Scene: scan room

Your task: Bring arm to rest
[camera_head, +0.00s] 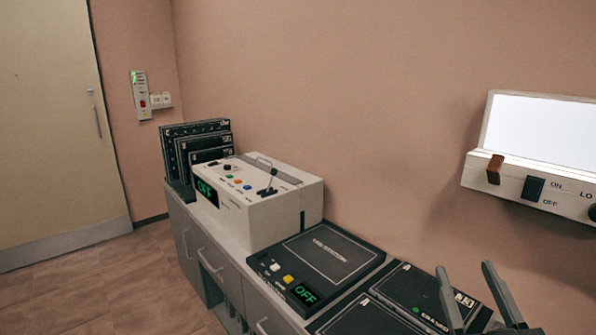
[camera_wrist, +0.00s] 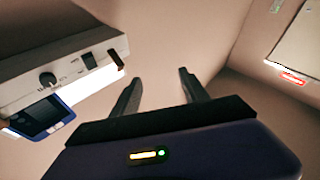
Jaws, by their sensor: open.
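My gripper (camera_head: 466,296) is at the lower right of the head view, its two dark fingers pointing up and apart with nothing between them. It hangs in front of or over the right end of the counter; its exact height above the black panels there is hard to tell. In the wrist view my gripper (camera_wrist: 157,84) is open and empty, with the bare pinkish wall beyond the fingers. The rest of my arm is out of the head view.
A cabinet (camera_head: 187,232) carries a white console (camera_head: 262,207), upright black cassettes (camera_head: 172,150) and a black unit (camera_head: 330,250) reading OFF. Flat black cassettes (camera_head: 408,290) lie near my gripper. A lit viewer box (camera_head: 542,130) hangs on the wall at right. Floor (camera_head: 100,285) at left is clear.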

